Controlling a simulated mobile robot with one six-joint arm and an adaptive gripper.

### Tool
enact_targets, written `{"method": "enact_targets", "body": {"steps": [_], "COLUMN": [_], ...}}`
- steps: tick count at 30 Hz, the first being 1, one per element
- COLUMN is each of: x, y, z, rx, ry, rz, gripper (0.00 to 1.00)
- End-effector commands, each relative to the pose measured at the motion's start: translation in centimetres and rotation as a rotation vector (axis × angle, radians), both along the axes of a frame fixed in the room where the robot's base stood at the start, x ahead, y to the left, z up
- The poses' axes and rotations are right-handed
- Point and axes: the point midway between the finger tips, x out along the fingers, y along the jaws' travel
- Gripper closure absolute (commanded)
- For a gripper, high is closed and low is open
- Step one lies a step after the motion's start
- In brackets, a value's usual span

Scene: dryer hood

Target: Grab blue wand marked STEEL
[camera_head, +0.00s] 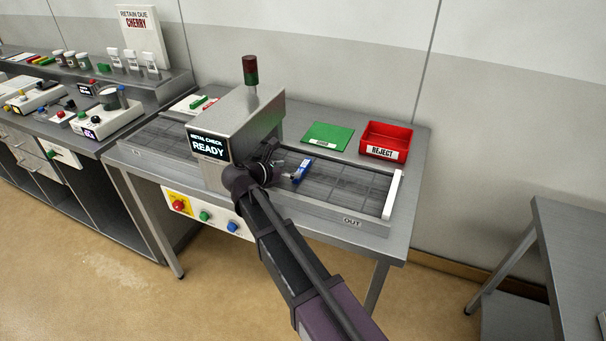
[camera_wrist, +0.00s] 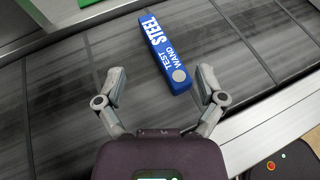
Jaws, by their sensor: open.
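The blue wand (camera_wrist: 167,55) lies on the dark conveyor belt and reads "TEST WAND STEEL", with a grey round spot near its close end. In the head view the blue wand (camera_head: 302,169) is on the out side of the metal checker, just right of my gripper. My gripper (camera_wrist: 160,80) is open in the wrist view, its fingers spread to either side of the wand's near end without visible contact. In the head view my gripper (camera_head: 277,172) is partly hidden by my own arm.
The metal checker (camera_head: 236,125) with a "READY" screen stands just left of my gripper. A green mat (camera_head: 328,136) and a red REJECT bin (camera_head: 386,141) sit behind the belt (camera_head: 345,187). A white end bar (camera_head: 393,194) closes the belt's right end.

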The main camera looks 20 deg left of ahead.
Motion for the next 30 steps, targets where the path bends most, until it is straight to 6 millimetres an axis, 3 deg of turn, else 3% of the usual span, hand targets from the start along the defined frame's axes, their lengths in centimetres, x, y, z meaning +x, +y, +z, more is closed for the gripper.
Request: {"method": "enact_targets", "body": {"steps": [17,30], "x": [1.0,4.6], "y": [-0.5,-2.2], "z": [-0.5,-2.4], "rx": [0.0,0.0], "ry": [0.0,0.0], "rz": [-0.001,-0.002], "gripper": [0.11,0.11]}}
